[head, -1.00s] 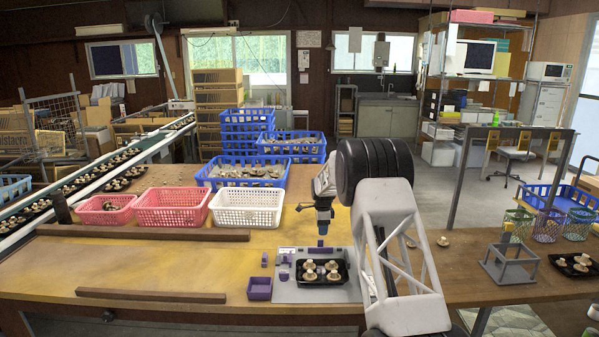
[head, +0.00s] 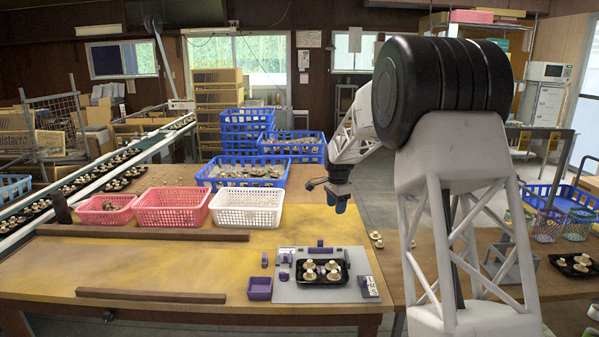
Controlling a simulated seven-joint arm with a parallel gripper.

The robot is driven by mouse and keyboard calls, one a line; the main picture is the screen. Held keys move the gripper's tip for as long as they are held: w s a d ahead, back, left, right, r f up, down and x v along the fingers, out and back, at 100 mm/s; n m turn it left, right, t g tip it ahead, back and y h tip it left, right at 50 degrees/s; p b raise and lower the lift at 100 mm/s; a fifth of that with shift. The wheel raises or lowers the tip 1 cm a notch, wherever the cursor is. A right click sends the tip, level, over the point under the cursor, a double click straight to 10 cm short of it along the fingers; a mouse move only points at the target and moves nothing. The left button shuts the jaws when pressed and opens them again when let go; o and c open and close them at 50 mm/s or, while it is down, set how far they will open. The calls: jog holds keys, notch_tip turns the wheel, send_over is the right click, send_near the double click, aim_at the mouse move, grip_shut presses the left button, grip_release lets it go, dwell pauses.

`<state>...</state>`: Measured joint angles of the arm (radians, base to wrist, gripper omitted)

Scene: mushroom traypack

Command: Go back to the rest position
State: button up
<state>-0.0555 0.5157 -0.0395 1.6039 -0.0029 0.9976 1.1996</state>
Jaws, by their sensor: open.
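The gripper is well clear of the tray and board. My white arm covers part of the table's right side.
Pink baskets (head: 172,220) and a white basket (head: 248,222) stand left of the gripper. Behind them are blue crates (head: 243,182). A small purple box (head: 260,295) sits at the board's left. Loose mushrooms (head: 376,240) lie near my arm.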

jog(key=s+d+r+n, duration=0.15)
jog(key=s+r, duration=0.35)
jog(key=s, duration=0.5)
jog(key=s+d+r+n, duration=0.1)
jog(key=s+r+n, duration=0.25)
jog(key=s, duration=0.75)
jog(key=s+d+r+n, duration=0.1)
jog(key=s+r, duration=0.4)
jog(key=s, duration=0.5)
jog(key=s+d+f+n+t, duration=0.1)
jog(key=s+f+n, duration=0.1)
jog(key=s, duration=1.5)
jog(key=s+d+f+n, duration=0.1)
jog(key=s+f+n, duration=0.2)
jog(key=s, duration=1.4)
jog(key=shift+f+n+t, duration=0.15)
jog(key=shift+n+t, duration=0.25)
jog(key=shift+n, duration=0.6)
